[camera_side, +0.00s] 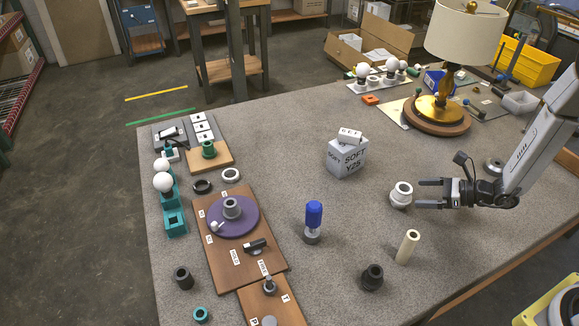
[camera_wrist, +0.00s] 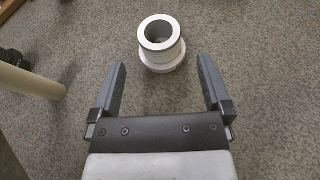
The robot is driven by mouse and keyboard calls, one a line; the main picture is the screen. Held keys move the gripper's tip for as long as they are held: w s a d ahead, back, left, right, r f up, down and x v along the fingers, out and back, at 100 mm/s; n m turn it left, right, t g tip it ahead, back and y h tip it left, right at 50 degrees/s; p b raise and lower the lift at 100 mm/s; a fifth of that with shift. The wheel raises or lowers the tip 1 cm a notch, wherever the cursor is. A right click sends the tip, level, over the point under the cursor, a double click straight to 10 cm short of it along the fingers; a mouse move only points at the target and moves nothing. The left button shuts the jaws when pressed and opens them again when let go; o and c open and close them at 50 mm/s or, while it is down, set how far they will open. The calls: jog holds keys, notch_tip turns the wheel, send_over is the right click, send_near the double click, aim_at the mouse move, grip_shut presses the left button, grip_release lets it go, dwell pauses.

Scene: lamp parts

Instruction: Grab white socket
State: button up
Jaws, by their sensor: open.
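The white socket (camera_side: 400,195) is a short, stepped white ring with a hollow centre, standing upright on the grey table. In the wrist view the white socket (camera_wrist: 161,44) lies ahead of the fingertips, roughly centred between them and slightly beyond. My gripper (camera_side: 430,193) is open and empty, held roughly level, its fingers pointing left toward the socket. In the wrist view the two fingers of my gripper (camera_wrist: 161,62) are spread wider than the socket. The side view does not clearly show whether a fingertip touches it.
A cream tube (camera_side: 407,247) stands close by, also at left in the wrist view (camera_wrist: 28,80). A dark fitting (camera_side: 372,277), a blue-handled tool (camera_side: 313,220) and a labelled grey box (camera_side: 346,157) stand nearby. A lamp (camera_side: 440,110) stands behind. Table between them is clear.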

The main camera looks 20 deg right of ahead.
aim_at(399, 193)
jog(key=shift+x, duration=3.55)
jog(key=shift+d, duration=0.1)
jog(key=shift+f, duration=0.15)
grip_shut()
